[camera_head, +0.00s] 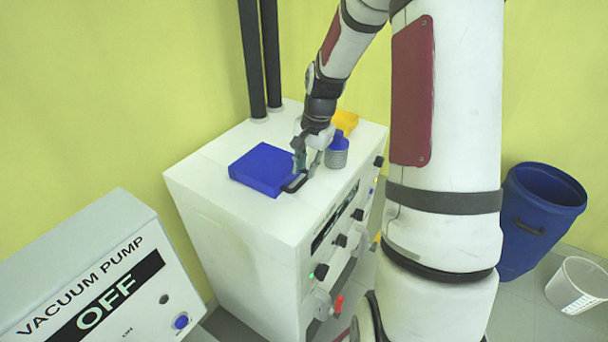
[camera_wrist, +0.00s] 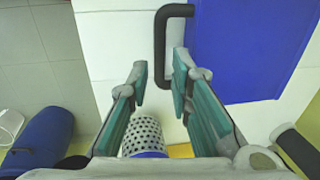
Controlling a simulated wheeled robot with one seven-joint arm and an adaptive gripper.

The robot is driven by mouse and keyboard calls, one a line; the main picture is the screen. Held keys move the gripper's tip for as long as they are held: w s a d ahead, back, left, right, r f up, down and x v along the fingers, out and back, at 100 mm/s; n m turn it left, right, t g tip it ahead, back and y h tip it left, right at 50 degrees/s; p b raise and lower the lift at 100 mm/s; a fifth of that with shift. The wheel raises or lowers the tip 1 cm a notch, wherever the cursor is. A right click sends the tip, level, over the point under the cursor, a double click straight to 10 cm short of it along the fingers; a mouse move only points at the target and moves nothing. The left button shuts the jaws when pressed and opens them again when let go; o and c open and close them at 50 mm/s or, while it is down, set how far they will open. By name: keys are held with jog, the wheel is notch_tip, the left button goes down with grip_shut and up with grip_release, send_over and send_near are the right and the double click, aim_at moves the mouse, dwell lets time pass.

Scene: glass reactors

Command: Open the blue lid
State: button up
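The blue lid (camera_head: 262,168) lies flat and closed on top of the white cabinet, and its blue face fills the upper right of the wrist view (camera_wrist: 240,45). A black bar handle (camera_head: 295,184) sticks out from its right front edge; it also shows in the wrist view (camera_wrist: 160,45). My gripper (camera_head: 307,172) is at the handle. In the wrist view its teal-padded fingers (camera_wrist: 160,80) are spread, with the handle's bar between the tips in the picture. I see no clear grip on it, and the depth between tips and handle is hard to tell.
A perforated grey cylinder with a blue top (camera_head: 337,152) stands right beside my gripper, with a yellow piece (camera_head: 345,122) behind. Black pipes (camera_head: 260,60) rise at the cabinet's back. Knobs line its front. A vacuum pump box (camera_head: 90,270) reading OFF stands at left.

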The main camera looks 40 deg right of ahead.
aim_at(303, 180)
jog(key=shift+w+a+f, duration=0.1)
jog(key=shift+w+f, duration=0.05)
jog(key=shift+f, duration=0.7)
jog(key=shift+w+a+f, duration=0.1)
jog(key=shift+w+f, duration=0.05)
jog(key=shift+f, duration=0.65)
grip_shut()
jog(key=shift+r, duration=0.15)
